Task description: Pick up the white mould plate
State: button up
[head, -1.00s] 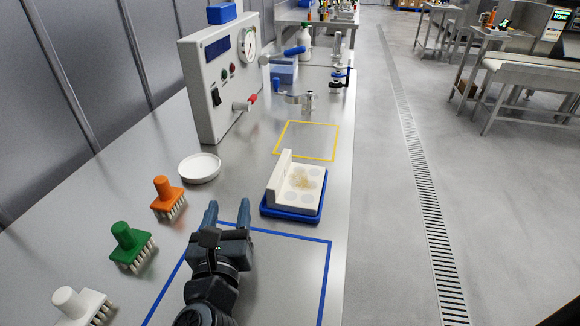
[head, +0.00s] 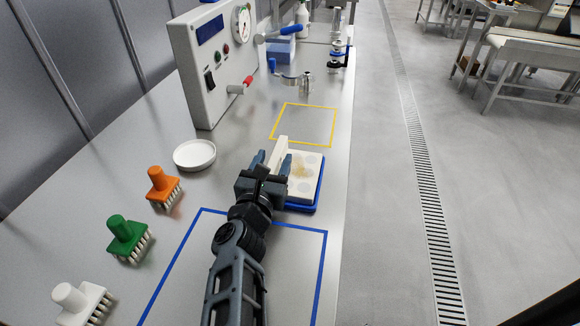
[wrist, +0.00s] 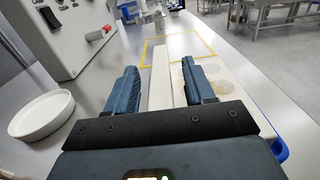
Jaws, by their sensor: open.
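The white mould plate (head: 307,172) lies on a blue tray (head: 302,209), with pale round recesses and a yellowish residue on its top. An upright white strip (head: 282,148) stands along its left edge; it also shows in the wrist view (wrist: 161,76). My gripper (head: 272,160) is open, its two blue fingers on either side of this strip. In the wrist view my gripper (wrist: 160,85) shows gaps between the strip and both fingers. Part of the plate and tray is hidden behind my gripper.
A round white dish (head: 195,155) lies to the left. Orange (head: 161,186), green (head: 126,238) and white (head: 82,303) brushes stand along the left. A grey control box (head: 213,65) stands behind. The yellow-outlined square (head: 304,125) beyond the plate is empty.

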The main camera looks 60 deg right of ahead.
jog(key=shift+d, duration=0.1)
grip_shut()
dwell(0.4)
